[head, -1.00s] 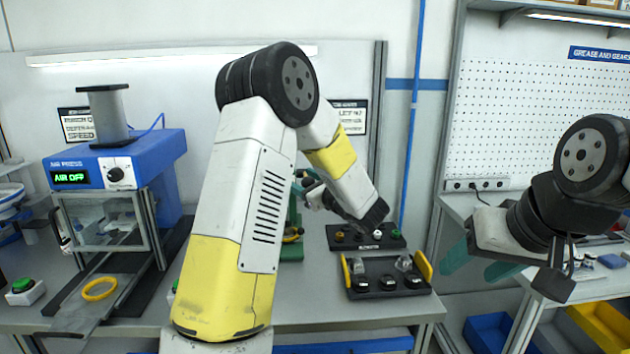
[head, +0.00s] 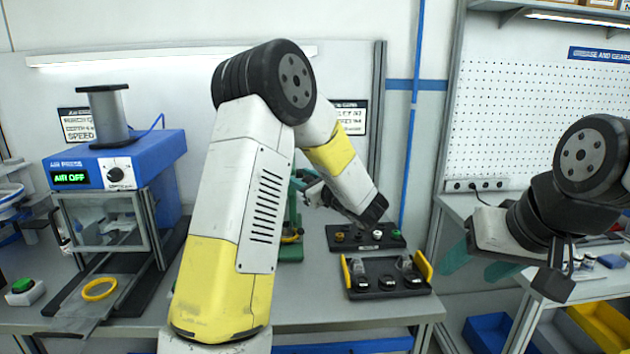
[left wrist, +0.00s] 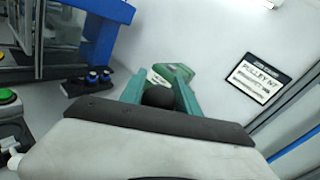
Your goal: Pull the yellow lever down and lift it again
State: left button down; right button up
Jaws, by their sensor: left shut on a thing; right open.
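My left gripper (left wrist: 158,90) is shut on a black round knob (left wrist: 158,97), which sits between its teal fingers in the left wrist view. The knob appears to be the end of the lever; no yellow lever arm can be made out. In the head view my left gripper (head: 299,185) is beside the upper part of a green press (head: 291,249), mostly hidden behind my left arm. The press's green top (left wrist: 178,72) shows just beyond the fingers in the left wrist view. My right gripper (head: 478,263) is open and empty, off to the right.
A blue air press (head: 130,160) reading "AIR OFF" stands left, with a yellow ring (head: 99,289) before it and a green button (head: 22,285) nearby. Black trays (head: 385,284) with small parts lie right of the green press. The table's right edge lies beyond them.

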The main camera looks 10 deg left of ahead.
pick_arm(q)
jog(key=w+a+r+m+g+h, duration=0.3)
jog(key=w+r+g, duration=0.3)
jog(key=w+r, duration=0.5)
jog(key=shift+r+m+g+h, duration=0.4)
jog(key=shift+r+h, duration=0.3)
jog(key=shift+r, duration=0.5)
jog(key=c, duration=0.9)
grip_release()
jog(key=shift+c, duration=0.2)
